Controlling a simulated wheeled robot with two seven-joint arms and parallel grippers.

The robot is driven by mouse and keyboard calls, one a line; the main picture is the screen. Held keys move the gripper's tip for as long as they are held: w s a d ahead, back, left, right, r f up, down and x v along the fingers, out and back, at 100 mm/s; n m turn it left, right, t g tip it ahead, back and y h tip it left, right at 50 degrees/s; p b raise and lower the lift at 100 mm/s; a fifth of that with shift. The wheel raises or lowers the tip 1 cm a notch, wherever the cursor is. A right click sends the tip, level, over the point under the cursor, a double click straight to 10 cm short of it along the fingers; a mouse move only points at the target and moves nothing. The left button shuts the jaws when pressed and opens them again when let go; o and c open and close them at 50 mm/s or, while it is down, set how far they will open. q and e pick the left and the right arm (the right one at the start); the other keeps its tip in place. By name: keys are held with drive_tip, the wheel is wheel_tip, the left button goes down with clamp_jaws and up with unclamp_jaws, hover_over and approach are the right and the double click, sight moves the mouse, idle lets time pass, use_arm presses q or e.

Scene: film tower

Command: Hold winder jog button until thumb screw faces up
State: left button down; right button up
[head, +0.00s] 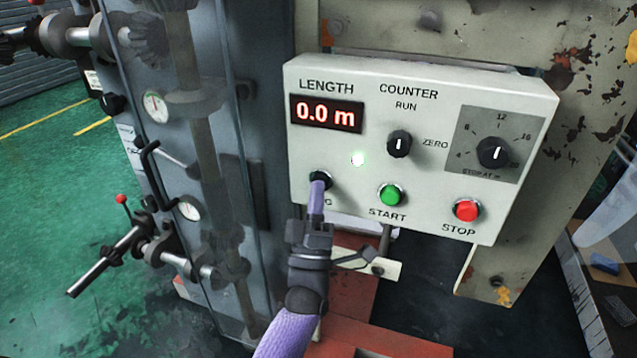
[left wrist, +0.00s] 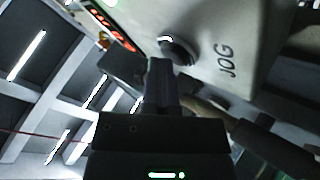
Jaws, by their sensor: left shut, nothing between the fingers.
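The jog button (head: 325,176) is a round black button at the lower left of the pale control box (head: 440,92). My left gripper (head: 317,186) is shut and empty, with its fingertips over the button and covering part of it and its label. In the left wrist view, the closed fingers (left wrist: 160,66) reach the black button (left wrist: 182,52) beside the word JOG. They look in contact, but I cannot tell how far the button is pressed. I cannot make out the thumb screw in either view. My right gripper is not in view.
A machine column with gauges and handles (head: 125,250) stands close on the left.

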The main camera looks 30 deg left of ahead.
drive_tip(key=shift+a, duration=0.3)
use_arm(q)
drive_tip(key=shift+s, duration=0.1)
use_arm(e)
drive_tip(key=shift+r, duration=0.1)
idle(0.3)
use_arm(q)
drive_tip(key=shift+s+d+p, duration=0.2)
drive_tip(key=shift+s+p, duration=0.35)
drive_tip(key=shift+s, duration=0.25)
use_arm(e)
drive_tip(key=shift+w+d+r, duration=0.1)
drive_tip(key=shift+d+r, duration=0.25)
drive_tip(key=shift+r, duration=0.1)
use_arm(q)
drive_tip(key=s+p, duration=0.1)
drive_tip(key=s, duration=0.1)
drive_tip(key=s+d+p, duration=0.1)
drive_tip(key=s, duration=0.1)
drive_tip(key=shift+s+d+p, duration=0.1)
drive_tip(key=shift+s+p, duration=0.25)
drive_tip(key=shift+s, duration=0.05)
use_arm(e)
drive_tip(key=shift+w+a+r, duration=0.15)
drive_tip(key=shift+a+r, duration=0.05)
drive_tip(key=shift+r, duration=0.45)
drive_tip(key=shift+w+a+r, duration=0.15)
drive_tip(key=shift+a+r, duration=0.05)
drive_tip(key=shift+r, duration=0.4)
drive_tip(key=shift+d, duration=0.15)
